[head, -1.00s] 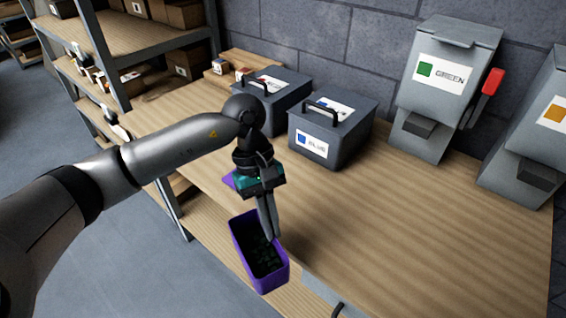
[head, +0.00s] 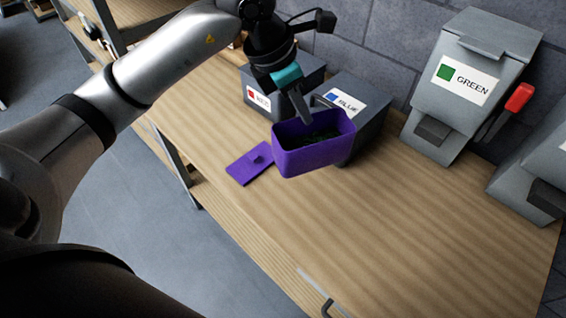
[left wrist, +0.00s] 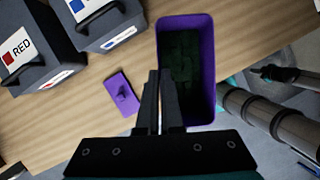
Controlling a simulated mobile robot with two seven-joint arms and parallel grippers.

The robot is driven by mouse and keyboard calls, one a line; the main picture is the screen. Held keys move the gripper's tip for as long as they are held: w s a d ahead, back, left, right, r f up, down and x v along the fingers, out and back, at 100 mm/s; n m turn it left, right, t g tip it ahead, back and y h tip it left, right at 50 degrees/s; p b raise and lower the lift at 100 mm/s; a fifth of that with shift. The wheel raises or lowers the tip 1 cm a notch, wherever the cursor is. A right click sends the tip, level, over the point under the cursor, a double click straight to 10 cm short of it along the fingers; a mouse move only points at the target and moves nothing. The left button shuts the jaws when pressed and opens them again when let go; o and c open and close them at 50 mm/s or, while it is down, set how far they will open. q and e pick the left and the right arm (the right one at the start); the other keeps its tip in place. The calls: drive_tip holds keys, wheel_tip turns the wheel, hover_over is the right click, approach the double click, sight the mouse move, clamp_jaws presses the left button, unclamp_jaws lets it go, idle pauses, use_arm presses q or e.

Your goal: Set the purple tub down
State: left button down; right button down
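The purple tub (head: 312,158) is open at the top and holds dark green pieces. It hangs from my left gripper (head: 306,120), apparently above the tabletop, in front of the blue-labelled bin. In the left wrist view the closed fingers (left wrist: 160,100) are at the near left wall of the tub (left wrist: 208,65), pinching its rim. The purple lid (head: 251,163), with a small knob, lies on the wooden table left of the tub. My right gripper is not in the head view; part of what looks like my right arm (left wrist: 275,125) shows in the left wrist view, its fingers unclear.
The red-labelled bin (head: 258,98) and blue-labelled bin (head: 369,108) stand behind the tub. A green-labelled dispenser (head: 465,82) with a red lever (head: 519,97) stands at the back right. The wooden tabletop (head: 390,220) is bare in front and to the right.

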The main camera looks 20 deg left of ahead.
sight(278, 149)
use_arm(q)
drive_tip(key=shift+w+f, duration=0.1)
wheel_tip(278, 149, down, 20)
drive_tip(key=shift+r, duration=0.25)
drive_tip(key=c, duration=1.5)
unclamp_jaws()
drive_tip(key=shift+f, duration=0.1)
drive_tip(key=o, duration=0.4)
drive_tip(key=v, duration=1.2)
drive_tip(key=shift+d, duration=0.1)
